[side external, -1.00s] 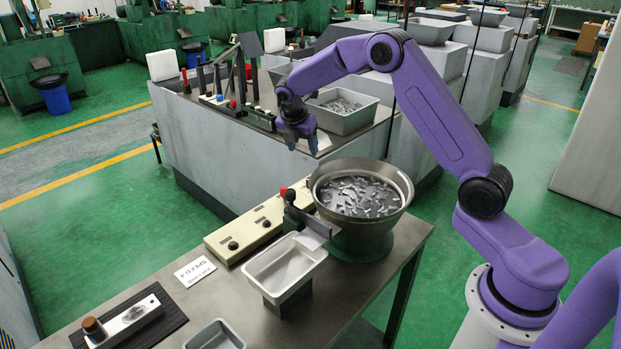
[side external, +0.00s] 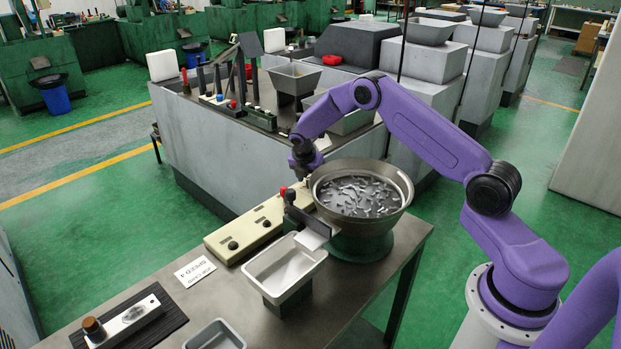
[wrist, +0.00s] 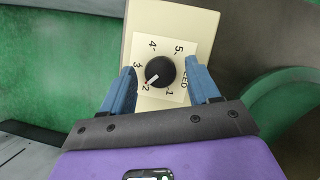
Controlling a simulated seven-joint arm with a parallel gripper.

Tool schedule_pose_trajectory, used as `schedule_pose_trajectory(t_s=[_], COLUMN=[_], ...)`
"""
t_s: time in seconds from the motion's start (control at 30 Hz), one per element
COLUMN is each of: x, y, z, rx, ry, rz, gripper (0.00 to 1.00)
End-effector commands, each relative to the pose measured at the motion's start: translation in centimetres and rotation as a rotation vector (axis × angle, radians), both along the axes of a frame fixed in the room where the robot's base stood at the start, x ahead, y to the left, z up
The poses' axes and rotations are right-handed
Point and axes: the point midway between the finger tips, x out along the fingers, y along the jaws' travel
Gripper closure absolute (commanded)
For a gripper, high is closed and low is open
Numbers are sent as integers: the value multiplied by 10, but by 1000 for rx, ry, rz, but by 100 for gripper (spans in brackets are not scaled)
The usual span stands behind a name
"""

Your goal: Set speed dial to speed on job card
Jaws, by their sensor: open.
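The black speed dial (wrist: 160,71) sits on a pale plate with numbers 1 to 5 in the wrist view. Its white pointer is turned toward the 2. My gripper (wrist: 162,78) is open, its blue fingers on either side of the dial with gaps to it. In the side external view my gripper (side external: 305,168) is low over the far end of the cream control box (side external: 245,229); the speed dial cannot be made out there. The white job card (side external: 195,271) lies on the bench and reads, upside down, SPEED 4.
A bowl of metal parts (side external: 360,195) stands close to the right of my gripper. A red knob (side external: 290,195) is by the box's far end. A grey tray (side external: 284,266) stands in front. A black mat (side external: 160,322) with a wood-handled tool lies near left.

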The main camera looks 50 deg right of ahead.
Motion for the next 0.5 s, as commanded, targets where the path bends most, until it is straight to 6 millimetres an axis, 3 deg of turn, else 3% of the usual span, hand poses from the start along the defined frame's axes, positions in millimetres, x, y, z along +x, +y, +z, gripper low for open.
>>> schedule_pose_trajectory(t_s=[0.3, 0.33, 0.47, 0.5], x=[0, 0, 0, 0], y=[-1, -1, -1, -1], z=[-2, -2, -2, -2], rx=[0, 0, 0, 0], ry=[0, 0, 0, 0], rz=[0, 0, -1, -1], gripper=[39, 46, 88, 94])
